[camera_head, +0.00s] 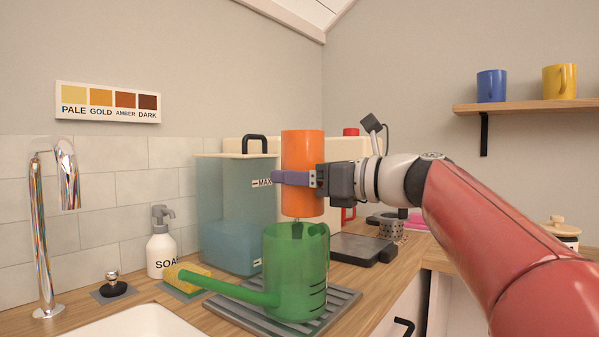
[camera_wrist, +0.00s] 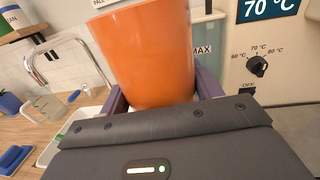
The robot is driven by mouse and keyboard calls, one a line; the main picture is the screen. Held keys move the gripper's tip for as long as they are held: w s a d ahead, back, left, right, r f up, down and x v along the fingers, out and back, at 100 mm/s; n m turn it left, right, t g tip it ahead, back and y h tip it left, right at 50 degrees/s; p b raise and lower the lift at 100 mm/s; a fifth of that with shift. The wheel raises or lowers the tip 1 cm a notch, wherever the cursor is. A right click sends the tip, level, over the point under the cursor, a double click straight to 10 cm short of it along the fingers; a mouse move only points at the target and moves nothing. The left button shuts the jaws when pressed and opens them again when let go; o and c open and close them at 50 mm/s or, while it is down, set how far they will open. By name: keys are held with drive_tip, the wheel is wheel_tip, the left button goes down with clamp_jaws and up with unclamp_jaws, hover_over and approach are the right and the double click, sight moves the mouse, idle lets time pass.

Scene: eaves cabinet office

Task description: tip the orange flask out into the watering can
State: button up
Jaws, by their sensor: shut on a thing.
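The orange flask (camera_head: 303,150) is a plain cylinder, also large in the wrist view (camera_wrist: 148,55). My gripper (camera_head: 296,178) is shut around its middle from the right, with a purple finger across its side. In the head view the flask stands close to vertical; its inside is hidden. The green see-through watering can (camera_head: 300,270) stands upright below it, with dark level marks and its spout pointing left. The flask's lower end is just above the can's rim in the picture. I cannot tell how well they line up in depth, or whether any liquid is moving.
The can stands on a grey slatted mat (camera_head: 340,302). A blue see-through tank (camera_head: 222,210) is behind it. The sponge (camera_head: 172,275), soap bottle (camera_head: 161,250) and tap (camera_head: 42,240) are left. A dark flat scale-like plate (camera_head: 362,248) lies behind right. Mugs (camera_head: 491,86) sit on a shelf.

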sight(305, 169)
drive_tip(key=shift+s+a, duration=0.1)
drive_tip(key=shift+a, duration=0.1)
drive_tip(key=shift+d, duration=0.1)
